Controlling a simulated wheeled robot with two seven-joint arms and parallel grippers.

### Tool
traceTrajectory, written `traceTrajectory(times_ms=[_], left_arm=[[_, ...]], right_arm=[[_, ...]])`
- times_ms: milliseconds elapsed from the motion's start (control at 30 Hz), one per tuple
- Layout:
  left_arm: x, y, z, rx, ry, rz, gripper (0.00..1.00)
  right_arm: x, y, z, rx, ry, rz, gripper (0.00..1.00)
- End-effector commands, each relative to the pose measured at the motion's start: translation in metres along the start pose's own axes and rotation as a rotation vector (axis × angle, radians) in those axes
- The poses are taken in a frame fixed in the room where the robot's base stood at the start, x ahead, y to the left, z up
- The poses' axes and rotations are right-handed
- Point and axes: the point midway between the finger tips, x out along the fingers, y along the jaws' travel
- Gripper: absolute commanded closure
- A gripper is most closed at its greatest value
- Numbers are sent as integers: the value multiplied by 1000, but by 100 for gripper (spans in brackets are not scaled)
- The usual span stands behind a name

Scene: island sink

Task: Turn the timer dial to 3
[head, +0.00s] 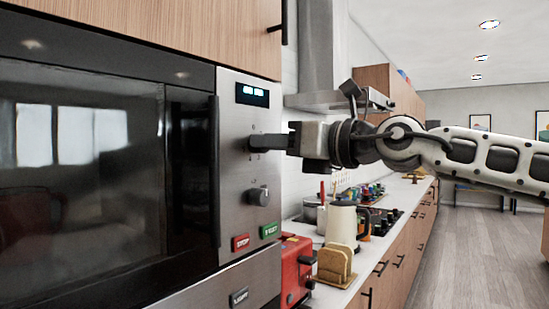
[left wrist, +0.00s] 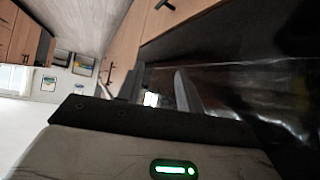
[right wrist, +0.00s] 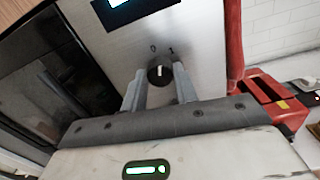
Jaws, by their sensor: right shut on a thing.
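The microwave's upper dial (right wrist: 160,70), which I take as the timer dial, is a dark round knob on the steel panel. In the right wrist view its white mark points up, between the figures 0 and 1; other figures are hidden. My right gripper (head: 257,143) is shut on this dial, a finger on each side. In the head view the gripper hides the dial. My left gripper (left wrist: 157,92) is outside the head view. In the left wrist view its two fingers stand apart with nothing clear between them.
A second dial (head: 258,195) sits below, above the red stop button (head: 241,242) and a green button (head: 269,230). The lit display (head: 252,94) is above. A red toaster (head: 295,268) and a kettle (head: 342,224) stand on the counter to the right.

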Motion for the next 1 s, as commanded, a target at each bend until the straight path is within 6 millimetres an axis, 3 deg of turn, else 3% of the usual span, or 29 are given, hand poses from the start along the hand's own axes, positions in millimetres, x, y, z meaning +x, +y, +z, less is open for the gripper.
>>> traceTrajectory(times_ms=[167, 1000], left_arm=[[8, 2, 10, 0, 3, 10, 64], [16, 8, 10, -66, 58, 36, 64]], right_arm=[[0, 0, -4, 168, -9, -1, 94], [0, -1, -1, 967, -42, -9, 94]])
